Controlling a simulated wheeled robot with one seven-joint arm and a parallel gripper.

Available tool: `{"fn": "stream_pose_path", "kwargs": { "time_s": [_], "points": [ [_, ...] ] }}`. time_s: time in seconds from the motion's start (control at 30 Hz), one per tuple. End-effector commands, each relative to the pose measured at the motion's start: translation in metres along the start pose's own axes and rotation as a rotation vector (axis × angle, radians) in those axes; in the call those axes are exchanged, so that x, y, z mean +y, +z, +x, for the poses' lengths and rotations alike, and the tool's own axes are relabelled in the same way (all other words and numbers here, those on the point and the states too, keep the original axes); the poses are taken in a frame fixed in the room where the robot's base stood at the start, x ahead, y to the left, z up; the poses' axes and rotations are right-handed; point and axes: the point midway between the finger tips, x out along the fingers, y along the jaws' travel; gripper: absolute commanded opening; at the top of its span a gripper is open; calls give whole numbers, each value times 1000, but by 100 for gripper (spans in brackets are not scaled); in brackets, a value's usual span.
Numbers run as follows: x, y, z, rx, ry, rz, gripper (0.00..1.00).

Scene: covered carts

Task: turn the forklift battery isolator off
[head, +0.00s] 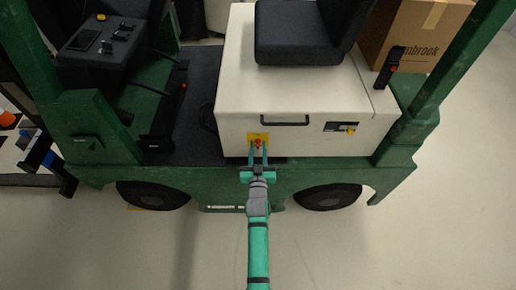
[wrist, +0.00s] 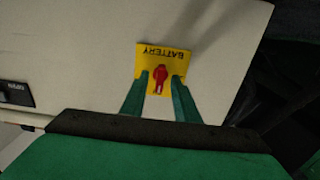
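The battery isolator is a red handle (wrist: 160,78) on a yellow plate (wrist: 152,52) marked "BATTERY", which reads upside down in the wrist view. In the head view the red handle (head: 257,143) and yellow plate (head: 264,136) sit low on the white side panel of the forklift (head: 290,88). My gripper (wrist: 160,82) is open, with one green finger on each side of the handle and a visible gap to it. In the head view my gripper (head: 258,150) is at the plate. I cannot tell whether the fingertips touch the plate.
A black pull handle (head: 285,121) is above and right of the plate. A dark panel with a yellow key-like part (head: 350,129) is further right. A black seat (head: 300,35) is on top, and a cardboard box (head: 415,35) stands behind. The floor in front is clear.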

Motion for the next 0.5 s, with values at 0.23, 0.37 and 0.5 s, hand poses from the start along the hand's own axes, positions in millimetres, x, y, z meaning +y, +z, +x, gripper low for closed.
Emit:
{"fn": "stream_pose_path", "kwargs": {
  "time_s": [0.23, 0.37, 0.5],
  "points": [
    [0, 0, 0, 0, 0, 0, 0],
    [0, 0, 0, 0, 0, 0, 0],
    [0, 0, 0, 0, 0, -10, 0]
  ]
}}
